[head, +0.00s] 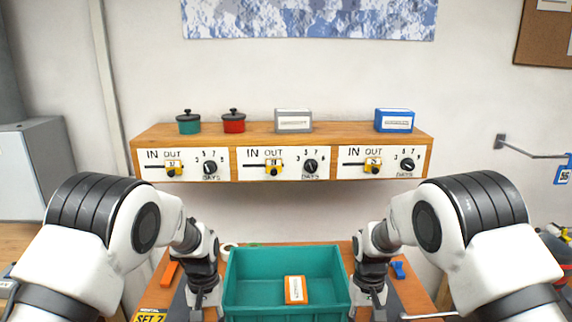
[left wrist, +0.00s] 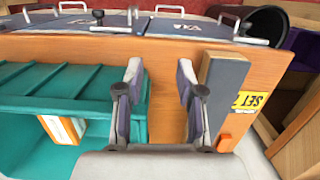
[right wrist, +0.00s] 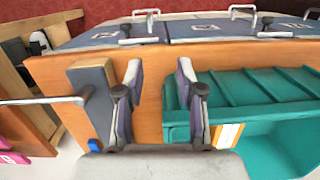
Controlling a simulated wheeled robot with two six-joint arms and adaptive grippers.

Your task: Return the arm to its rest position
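My left gripper (head: 207,294) points down just left of the teal bin (head: 285,317). In the left wrist view the left gripper (left wrist: 160,75) has its fingers apart with nothing between them. My right gripper (head: 371,294) points down just right of the bin. In the right wrist view the right gripper (right wrist: 160,75) also has its fingers apart and empty. Both arms are bent in a near mirror pose. An orange box with a white label (head: 295,289) lies inside the bin.
A wooden shelf (head: 333,131) on the wall carries a teal pot (head: 188,123), a red pot (head: 233,122), a grey box (head: 293,121) and a blue box (head: 394,120). Dark grey blocks (left wrist: 222,92) (right wrist: 95,95) stand on the bench beside the grippers.

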